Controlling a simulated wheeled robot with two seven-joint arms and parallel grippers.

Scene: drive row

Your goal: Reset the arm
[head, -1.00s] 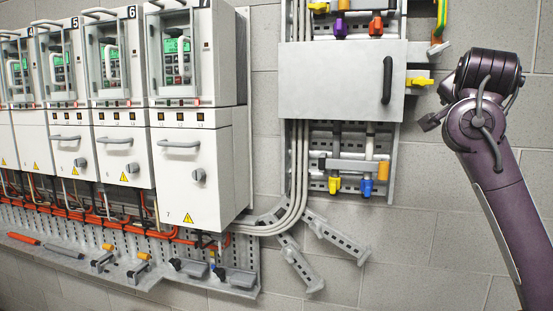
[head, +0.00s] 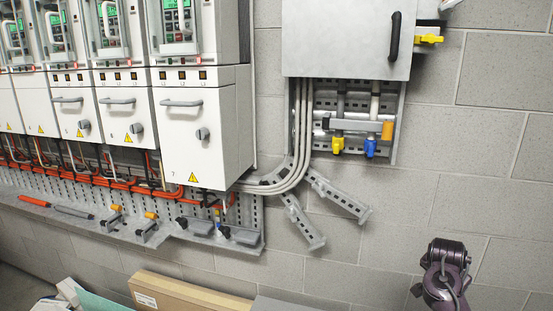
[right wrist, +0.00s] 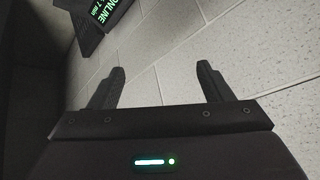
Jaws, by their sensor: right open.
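My right arm (head: 446,275), purple and dark, shows at the bottom right of the head view, in front of the bare block wall and well to the right of the drive row. In the right wrist view my right gripper (right wrist: 158,86) is open, its two dark fingers apart with nothing between them. Behind the fingers is pale wall. My left arm and gripper are in no view.
White drive cabinets (head: 203,125) line the wall at left, above a perforated rail. A grey box (head: 345,40) with yellow and blue valves hangs at centre. Cardboard (head: 185,292) lies below. A dark screen (right wrist: 105,15) reads "ONLINE". The right wall is clear.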

